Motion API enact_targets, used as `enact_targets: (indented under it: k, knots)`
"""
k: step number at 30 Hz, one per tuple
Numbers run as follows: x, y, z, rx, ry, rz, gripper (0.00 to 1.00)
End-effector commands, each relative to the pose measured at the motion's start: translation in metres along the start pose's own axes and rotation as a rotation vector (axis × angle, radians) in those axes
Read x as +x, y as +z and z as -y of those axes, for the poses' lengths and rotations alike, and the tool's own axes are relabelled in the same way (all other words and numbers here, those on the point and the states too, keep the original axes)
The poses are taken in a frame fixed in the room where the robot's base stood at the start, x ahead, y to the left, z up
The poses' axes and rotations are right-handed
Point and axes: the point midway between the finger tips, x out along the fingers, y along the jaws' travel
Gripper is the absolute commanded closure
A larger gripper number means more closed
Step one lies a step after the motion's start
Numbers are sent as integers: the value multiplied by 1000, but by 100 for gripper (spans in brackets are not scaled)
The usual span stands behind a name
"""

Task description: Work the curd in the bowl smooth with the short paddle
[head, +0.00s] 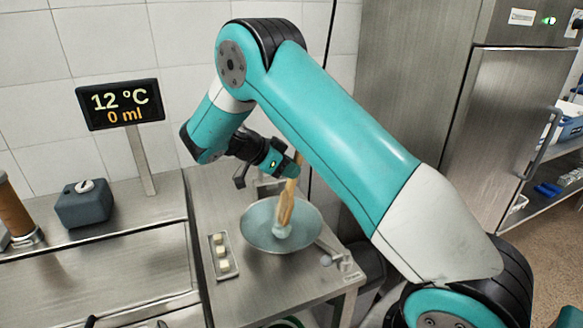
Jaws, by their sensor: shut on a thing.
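A wide pale blue-grey bowl (258,232) sits on the steel table in the middle of the head view. A wooden paddle (287,203) stands nearly upright over it, its lower end down in the bowl. My gripper (290,170) is shut on the paddle's upper part, above the bowl. A small pale lump of curd (282,232) shows at the paddle's lower end; I cannot tell how smooth it is. The gripper's fingers are small in the picture and partly hidden by the arm.
A narrow tray (212,247) with a few pale cubes lies left of the bowl. A display (119,103) reads 12 °C and 0 ml. A dark grey box (84,205) stands on the left counter. A steel cabinet (507,135) stands at the right.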

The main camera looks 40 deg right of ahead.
Motion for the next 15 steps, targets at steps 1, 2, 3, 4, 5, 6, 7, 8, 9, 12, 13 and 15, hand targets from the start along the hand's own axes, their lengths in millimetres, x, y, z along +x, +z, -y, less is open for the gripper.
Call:
enact_targets:
  k: [1,2,3,4,5,6,7,8,9,12,13,15]
  knots:
    - [-1,-1,1,1,1,-1,100]
    - [0,-1,2,1,1,-1,100]
    - [0,-1,2,1,0,-1,100]
    - [0,-1,2,1,0,-1,100]
    - [0,0,1,1,0,-1,100]
    - [0,0,0,1,0,-1,100]
    - [1,0,0,1,0,-1,100]
    - [1,1,-1,2,0,-1,100]
    - [1,1,-2,2,-1,0,100]
    - [2,2,-7,1,0,-1,100]
    - [2,2,-8,1,-1,-1,100]
    - [3,2,-11,1,0,0,100]
